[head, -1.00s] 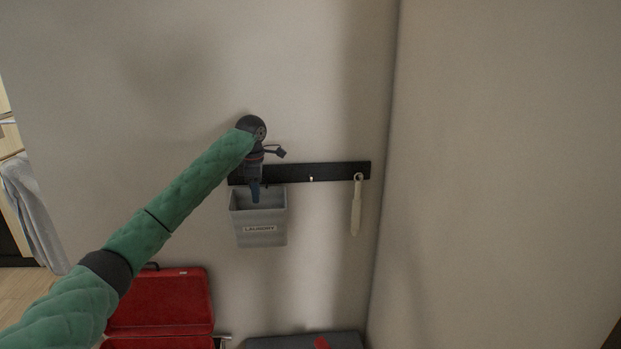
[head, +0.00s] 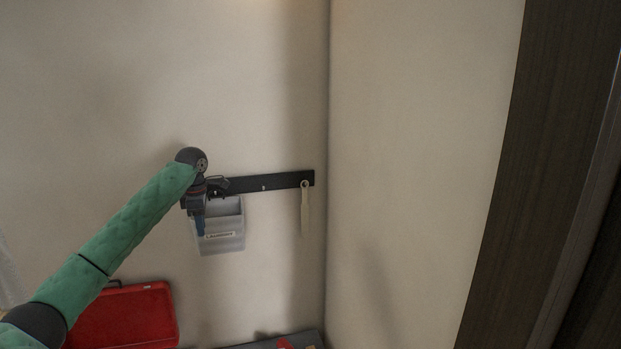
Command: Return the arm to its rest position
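My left arm (head: 130,220), in a green padded sleeve, comes in from the lower left and reaches up to the wall. Its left gripper (head: 199,222) points down in front of the left part of a grey bin labelled "LAUNDRY" (head: 228,240). The fingers are small and dark here, and I cannot tell whether they are apart or whether they touch the bin. My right arm and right gripper are not in view.
A black rail (head: 270,184) is fixed to the wall, with a pale long-handled item (head: 306,212) hanging at its right end. An open red case (head: 125,318) is below left. A grey surface (head: 310,340) shows at the bottom. A dark wooden frame (head: 540,170) stands at right.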

